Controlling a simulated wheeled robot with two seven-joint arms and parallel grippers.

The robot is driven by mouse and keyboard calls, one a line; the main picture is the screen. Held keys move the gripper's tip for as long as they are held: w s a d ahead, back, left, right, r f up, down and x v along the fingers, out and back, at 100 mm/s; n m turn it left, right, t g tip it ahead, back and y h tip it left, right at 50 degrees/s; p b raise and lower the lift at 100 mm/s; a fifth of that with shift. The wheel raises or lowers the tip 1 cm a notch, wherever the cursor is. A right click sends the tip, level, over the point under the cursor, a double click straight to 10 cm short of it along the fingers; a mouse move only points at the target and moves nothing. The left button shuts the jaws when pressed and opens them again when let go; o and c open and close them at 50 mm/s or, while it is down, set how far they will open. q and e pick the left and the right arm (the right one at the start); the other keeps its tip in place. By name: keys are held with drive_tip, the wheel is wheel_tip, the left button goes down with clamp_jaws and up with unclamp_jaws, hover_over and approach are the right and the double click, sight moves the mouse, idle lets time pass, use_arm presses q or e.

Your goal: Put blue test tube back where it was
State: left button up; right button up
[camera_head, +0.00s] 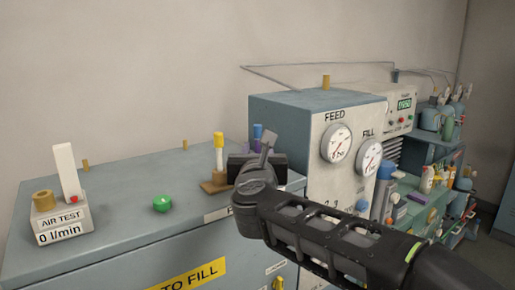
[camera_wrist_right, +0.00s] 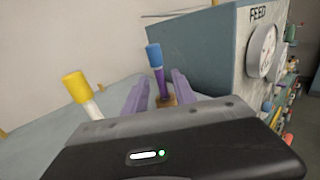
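The blue-capped test tube (camera_head: 257,131) stands on the blue-grey bench beside the FEED cabinet; its lower part is hidden by my right gripper in the head view. In the right wrist view the tube (camera_wrist_right: 155,58) is nearly upright, with a small brown holder (camera_wrist_right: 168,100) at its foot. My right gripper (camera_head: 257,149) is at the tube. Its two purple fingers (camera_wrist_right: 157,95) are apart, one on each side of the tube, with visible gaps. A yellow-capped tube (camera_head: 218,150) stands on a brown block to the left. My left gripper is not in view.
A green button (camera_head: 162,204) and an AIR TEST unit (camera_head: 62,224) are on the bench to the left. The FEED and FILL gauge cabinet (camera_head: 345,120) stands close on the right. The yellow-capped tube (camera_wrist_right: 78,90) is just left of my right gripper.

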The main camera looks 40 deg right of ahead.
drive_tip(key=v, duration=0.6)
drive_tip(key=shift+s+a+b, duration=0.2)
drive_tip(key=shift+b, duration=0.15)
idle(0.4)
